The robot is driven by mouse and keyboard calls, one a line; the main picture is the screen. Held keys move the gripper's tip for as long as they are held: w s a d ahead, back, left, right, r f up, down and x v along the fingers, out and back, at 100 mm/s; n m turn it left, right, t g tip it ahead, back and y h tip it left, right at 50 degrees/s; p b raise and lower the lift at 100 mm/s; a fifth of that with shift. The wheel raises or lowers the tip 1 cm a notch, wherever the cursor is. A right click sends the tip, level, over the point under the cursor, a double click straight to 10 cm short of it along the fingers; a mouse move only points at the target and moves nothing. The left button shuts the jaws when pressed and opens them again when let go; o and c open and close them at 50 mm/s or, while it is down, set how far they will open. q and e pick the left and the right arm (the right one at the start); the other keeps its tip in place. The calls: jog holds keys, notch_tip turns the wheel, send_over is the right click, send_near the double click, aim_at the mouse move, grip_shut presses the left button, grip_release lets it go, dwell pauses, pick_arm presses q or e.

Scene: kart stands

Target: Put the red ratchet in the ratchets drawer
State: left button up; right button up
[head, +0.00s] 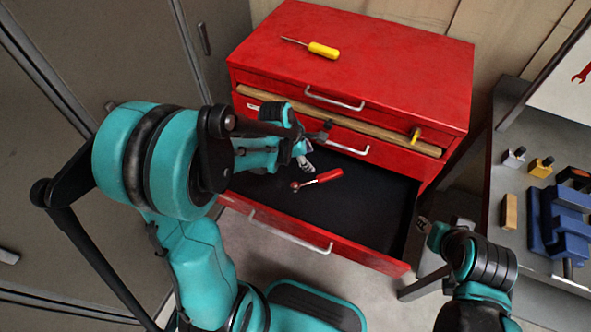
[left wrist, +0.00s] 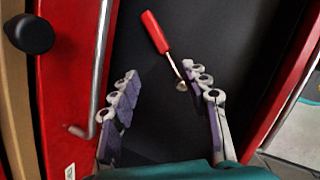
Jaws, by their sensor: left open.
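The red ratchet (head: 318,180) lies on the dark floor of the open lower drawer (head: 300,238) of the red cabinet. My left gripper (head: 313,148) is over the back part of this drawer, open and empty. In the left wrist view the ratchet (left wrist: 157,38) lies beyond the spread fingers (left wrist: 163,95), its red handle pointing away and its metal head beside the right fingertip. Whether they touch is unclear. My right gripper (head: 430,228) is near the drawer's front right corner, apart from the ratchet; its jaws are too small to read.
A yellow screwdriver (head: 322,50) lies on the cabinet top (head: 390,50). A wooden bar (head: 385,135) runs across the cabinet front, with a yellow piece on it. A grey bench (head: 510,195) with a blue vise (head: 560,220) and small blocks stands at right.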

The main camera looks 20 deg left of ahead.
pick_arm(q)
jog(key=s+r+m+t+y, duration=0.1)
jog(key=s+r+m, duration=0.5)
jog(key=m, duration=0.5)
jog(key=s+r+m+t+y, duration=0.1)
jog(key=s+r+m+t, duration=0.1)
jog(key=s+r+m, duration=0.3)
jog(key=s+m, duration=0.4)
jog(key=m, duration=0.2)
jog(key=shift+s+r+m+t+y, duration=0.15)
jog(key=shift+r+m+t+y, duration=0.15)
jog(key=shift+r, duration=0.1)
